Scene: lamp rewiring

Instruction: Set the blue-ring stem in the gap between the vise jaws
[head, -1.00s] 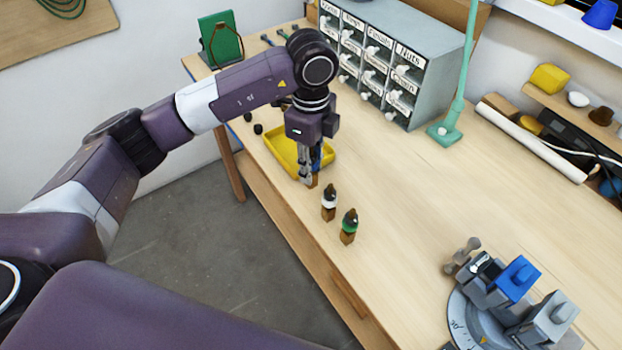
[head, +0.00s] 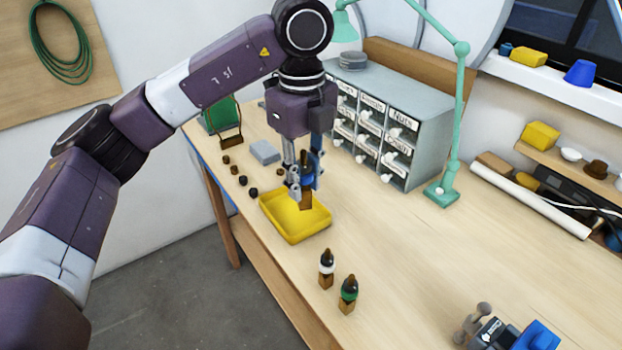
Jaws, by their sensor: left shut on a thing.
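My left gripper (head: 303,186) points down and is shut on the blue-ring stem (head: 306,202). It holds the stem upright in the air, over the yellow tray in the picture. The stem has a dark upper part and a brown block-like lower end; the fingers cover much of it. The vise (head: 490,333) is cut off at the bottom right edge, with a blue jaw (head: 538,338) and a grey handle showing. The gap between its jaws is out of view. My right gripper is not in view.
A white-ring stem (head: 326,268) and a green-ring stem (head: 348,293) stand near the table's front edge. The yellow tray (head: 312,236) lies behind them. A drawer cabinet (head: 428,130) and a green lamp (head: 441,193) stand at the back. The table's middle right is clear.

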